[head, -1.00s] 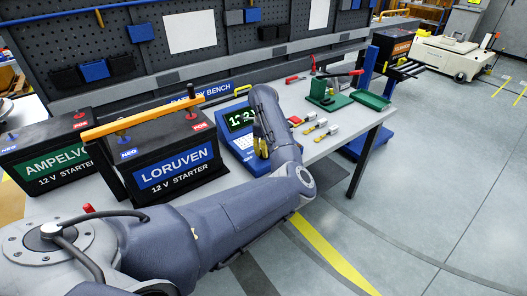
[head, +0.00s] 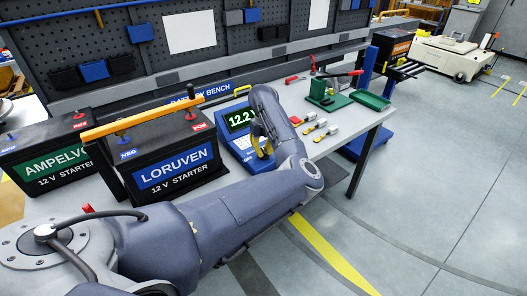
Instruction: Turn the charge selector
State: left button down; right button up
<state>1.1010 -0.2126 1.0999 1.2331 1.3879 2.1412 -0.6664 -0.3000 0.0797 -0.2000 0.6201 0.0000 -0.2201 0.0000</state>
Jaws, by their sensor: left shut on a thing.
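The blue charger (head: 234,146) stands on the bench to the right of the LORUVEN battery. Its lit green display reads about 12.2, with a pale keypad panel below. My left gripper (head: 261,152) is at the charger's right front, pointing down at its face. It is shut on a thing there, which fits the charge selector. The selector itself is hidden behind the fingers and wrist, so I cannot tell its angle. My right gripper is not in view.
The LORUVEN battery (head: 170,172), with a yellow carrying bar (head: 150,117) above it, and the AMPELVO battery (head: 50,165) stand left of the charger. Small clamps (head: 318,129) and a green tray (head: 372,101) lie to the right.

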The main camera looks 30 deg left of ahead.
aim_at(263, 150)
pick_arm(q)
jog(key=shift+m, duration=0.6)
jog(key=c, duration=1.4)
grip_release()
notch_tip(263, 150, up, 12)
